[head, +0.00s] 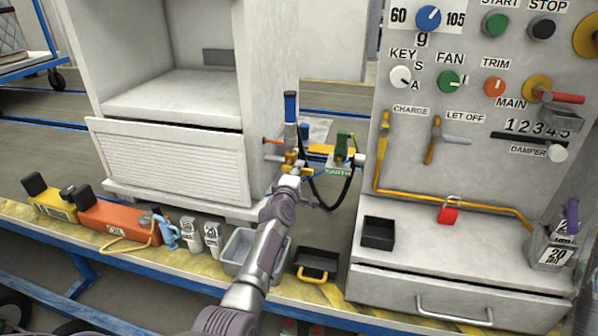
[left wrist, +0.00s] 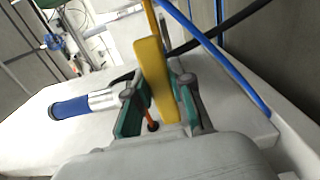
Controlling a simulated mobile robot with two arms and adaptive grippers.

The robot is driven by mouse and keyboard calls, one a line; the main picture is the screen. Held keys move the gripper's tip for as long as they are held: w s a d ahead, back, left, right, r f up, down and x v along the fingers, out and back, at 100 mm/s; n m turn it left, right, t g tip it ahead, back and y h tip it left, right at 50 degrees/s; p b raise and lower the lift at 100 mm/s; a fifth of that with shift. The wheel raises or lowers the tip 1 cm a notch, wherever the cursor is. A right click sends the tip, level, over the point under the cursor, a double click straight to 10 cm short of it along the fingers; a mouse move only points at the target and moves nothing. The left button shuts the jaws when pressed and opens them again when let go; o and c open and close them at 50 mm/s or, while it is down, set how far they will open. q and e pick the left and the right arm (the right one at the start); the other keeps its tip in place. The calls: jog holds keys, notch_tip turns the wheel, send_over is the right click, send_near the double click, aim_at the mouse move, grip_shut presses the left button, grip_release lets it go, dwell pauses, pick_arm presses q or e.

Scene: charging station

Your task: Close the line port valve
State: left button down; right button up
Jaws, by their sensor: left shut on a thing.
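My left gripper (head: 291,167) reaches up to the small fittings between the white cabinet and the grey control panel. In the left wrist view its green-padded fingers (left wrist: 157,92) are shut on a flat yellow valve lever (left wrist: 152,66), one finger on each side. In the head view the gripper largely hides this lever. A blue-handled part (head: 291,106) with a silver collar stands upright just above the gripper; in the left wrist view the blue grip (left wrist: 70,108) lies left of the fingers. No label naming the line port shows. My right gripper is out of view.
A green clamp (head: 341,146) marked EARTH and a black hose sit close right of the gripper. The control panel (head: 480,115) bounds the right, the white cabinet (head: 165,160) the left. A grey bin (head: 238,247) and black tray (head: 319,263) stand below beside my arm.

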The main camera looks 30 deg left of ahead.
pick_arm(q)
jog(key=c, duration=1)
grip_release()
jog(key=shift+s, duration=0.1)
jog(key=v, duration=1.1)
jog(key=shift+s+d, duration=0.2)
jog(key=shift+s, duration=0.2)
